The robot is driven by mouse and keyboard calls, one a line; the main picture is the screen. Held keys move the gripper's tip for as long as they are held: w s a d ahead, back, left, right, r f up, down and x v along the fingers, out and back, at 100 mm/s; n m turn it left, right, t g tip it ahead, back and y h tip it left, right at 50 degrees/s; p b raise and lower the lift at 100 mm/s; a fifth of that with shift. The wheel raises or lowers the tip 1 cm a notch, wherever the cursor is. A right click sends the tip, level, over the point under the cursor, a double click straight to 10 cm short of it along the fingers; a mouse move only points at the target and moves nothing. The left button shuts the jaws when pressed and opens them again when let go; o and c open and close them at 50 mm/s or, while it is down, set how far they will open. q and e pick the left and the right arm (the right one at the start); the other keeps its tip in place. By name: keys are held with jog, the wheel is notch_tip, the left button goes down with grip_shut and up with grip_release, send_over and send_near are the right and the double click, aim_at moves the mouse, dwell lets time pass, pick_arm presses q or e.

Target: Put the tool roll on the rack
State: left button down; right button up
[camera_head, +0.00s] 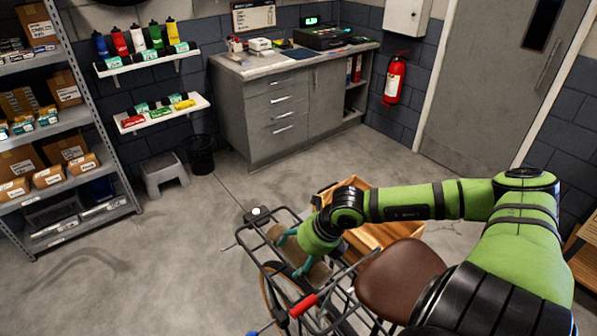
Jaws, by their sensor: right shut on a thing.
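The tan tool roll (318,272) is at the bicycle's black wire rack (262,264), within the outline of its rails. My right gripper (295,255), with teal fingers, reaches down over the roll and is shut on it. The gripper and wrist hide the middle of the roll. I cannot tell whether the roll touches the rack's bars or hangs just above them. My left gripper is not in view.
A wooden crate (372,240) stands behind the wrist. A grey step stool (164,173) and dark bin (199,155) stand farther back. The floor at left is clear.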

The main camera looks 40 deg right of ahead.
aim_at(300, 251)
jog(key=o, duration=1.4)
jog(key=shift+r, duration=0.1)
jog(key=shift+s+d+r, duration=0.2)
jog(key=shift+d+r, duration=0.05)
jog(key=shift+r, duration=0.1)
jog(key=shift+v, duration=5.5)
jog(key=shift+s+a, duration=0.1)
